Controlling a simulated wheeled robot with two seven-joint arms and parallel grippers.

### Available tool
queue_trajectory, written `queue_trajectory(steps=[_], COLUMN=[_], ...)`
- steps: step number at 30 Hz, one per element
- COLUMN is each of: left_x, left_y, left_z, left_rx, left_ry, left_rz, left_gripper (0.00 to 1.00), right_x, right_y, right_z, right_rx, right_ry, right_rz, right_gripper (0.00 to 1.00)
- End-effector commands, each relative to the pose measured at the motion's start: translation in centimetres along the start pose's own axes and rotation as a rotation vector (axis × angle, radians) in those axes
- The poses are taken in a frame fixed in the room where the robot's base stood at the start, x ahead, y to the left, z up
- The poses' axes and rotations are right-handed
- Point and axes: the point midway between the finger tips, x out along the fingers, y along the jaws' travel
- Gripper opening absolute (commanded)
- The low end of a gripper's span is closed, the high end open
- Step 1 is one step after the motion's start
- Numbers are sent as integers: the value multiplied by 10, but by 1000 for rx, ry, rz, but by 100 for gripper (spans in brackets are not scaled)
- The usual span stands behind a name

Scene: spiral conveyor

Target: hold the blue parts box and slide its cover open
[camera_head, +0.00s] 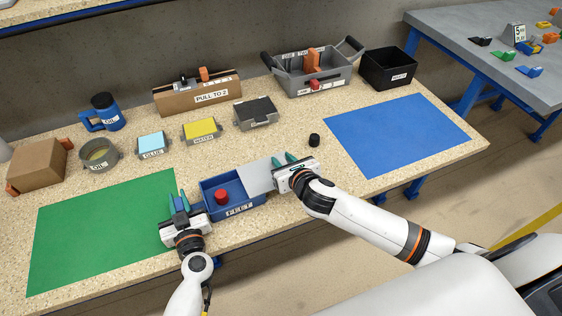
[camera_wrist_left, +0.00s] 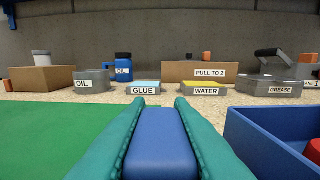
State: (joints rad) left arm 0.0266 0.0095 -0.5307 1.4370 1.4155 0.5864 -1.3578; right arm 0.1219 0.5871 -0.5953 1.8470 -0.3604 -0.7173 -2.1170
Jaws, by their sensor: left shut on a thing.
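The blue parts box (camera_head: 240,209), with a label on its front, stands near the table's front edge. A red round part (camera_head: 221,196) lies in its uncovered left half. The grey cover (camera_head: 260,178) lies over the right side, so the box is partly open. My left gripper (camera_head: 178,203) is shut on the blue handle at the box's left end; the handle (camera_wrist_left: 160,143) sits between the teal fingers in the left wrist view. My right gripper (camera_head: 285,160) is at the cover's right end, its fingertips apart; whether something is between them is unclear.
A green mat (camera_head: 95,235) lies left and a blue mat (camera_head: 398,134) right. Behind stand the glue (camera_head: 151,143), water (camera_head: 200,129) and oil (camera_head: 98,154) containers and a grey grease box (camera_head: 256,112). A small black cylinder (camera_head: 314,140) stands behind my right gripper.

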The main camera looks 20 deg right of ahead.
Motion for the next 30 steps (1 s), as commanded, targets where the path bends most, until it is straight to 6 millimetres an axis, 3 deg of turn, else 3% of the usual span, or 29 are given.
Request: queue_trajectory(steps=[3,14,30], left_x=[-2,-2,-2], left_y=[3,2,3], left_z=[-7,-7,-6], left_rx=[5,5,5], left_ry=[12,12,11], left_rz=[3,2,3], left_gripper=[0,0,0], right_x=[0,-8,-109], right_y=[1,0,1], right_z=[0,1,2], right_rx=[-1,-2,-2], right_ry=[0,0,0], right_rz=[2,-1,-1], right_gripper=[44,44,44])
